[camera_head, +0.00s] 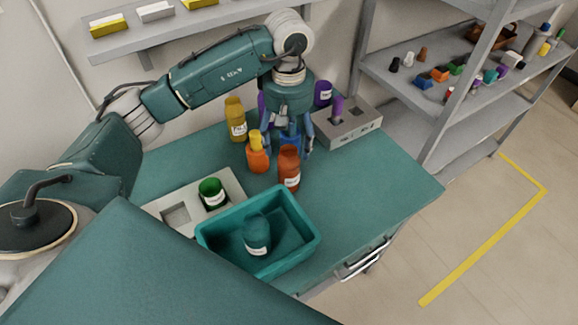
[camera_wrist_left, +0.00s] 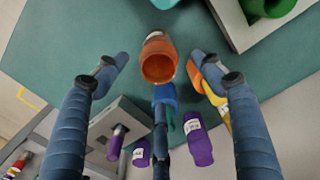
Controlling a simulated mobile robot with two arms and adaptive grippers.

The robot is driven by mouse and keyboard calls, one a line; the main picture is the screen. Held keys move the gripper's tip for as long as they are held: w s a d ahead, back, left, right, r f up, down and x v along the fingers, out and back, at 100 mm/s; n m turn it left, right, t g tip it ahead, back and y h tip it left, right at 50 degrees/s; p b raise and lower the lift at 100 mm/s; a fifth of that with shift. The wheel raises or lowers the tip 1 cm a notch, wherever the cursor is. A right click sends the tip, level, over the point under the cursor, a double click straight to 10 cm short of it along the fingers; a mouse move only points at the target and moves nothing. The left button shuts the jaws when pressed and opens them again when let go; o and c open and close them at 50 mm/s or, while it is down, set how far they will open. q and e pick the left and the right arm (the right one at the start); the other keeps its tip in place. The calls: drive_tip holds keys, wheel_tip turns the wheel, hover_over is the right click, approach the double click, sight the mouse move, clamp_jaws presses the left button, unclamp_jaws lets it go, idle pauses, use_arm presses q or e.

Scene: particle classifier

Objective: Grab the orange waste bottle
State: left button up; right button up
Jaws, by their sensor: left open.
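A dark orange bottle (camera_head: 289,170) with a white label stands on the green table, behind the teal bin. In the left wrist view the orange bottle (camera_wrist_left: 158,60) appears between the two outer fingertips, with no clear contact. My left gripper (camera_head: 289,148) is open, pointing down just behind this bottle; its spread fingers show in the left wrist view (camera_wrist_left: 160,62). My right gripper is not in view.
A blue item (camera_head: 289,139) is partly hidden by the fingers. A yellow bottle (camera_head: 236,120), a purple bottle (camera_head: 323,94) and a grey holder block (camera_head: 347,126) stand around. A teal bin (camera_head: 310,225) and a white tray with a green jar (camera_head: 212,192) are in front. The table's right side is clear.

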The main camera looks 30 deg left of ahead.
sight(289, 149)
use_arm(q)
wheel_tip(289, 149, down, 4)
drive_tip(key=shift+s+d+r+p, duration=0.1)
drive_tip(key=shift+s+p, duration=0.05)
drive_tip(key=shift+p, duration=0.3)
drive_tip(key=shift+f, duration=0.3)
drive_tip(key=shift+f+p, duration=0.25)
drive_tip(key=shift+p, duration=0.05)
drive_tip(key=f+p, duration=0.1)
drive_tip(key=f, duration=0.1)
drive_tip(key=f+p, duration=0.1)
drive_tip(key=f, duration=0.1)
drive_tip(key=shift+s+d+f, duration=0.1)
drive_tip(key=shift+s+f, duration=0.05)
drive_tip(key=shift+s, duration=0.05)
drive_tip(key=shift+f, duration=0.2)
drive_tip(key=shift+w, duration=0.1)
drive_tip(key=c, duration=1.2)
drive_tip(key=shift+c, duration=0.3)
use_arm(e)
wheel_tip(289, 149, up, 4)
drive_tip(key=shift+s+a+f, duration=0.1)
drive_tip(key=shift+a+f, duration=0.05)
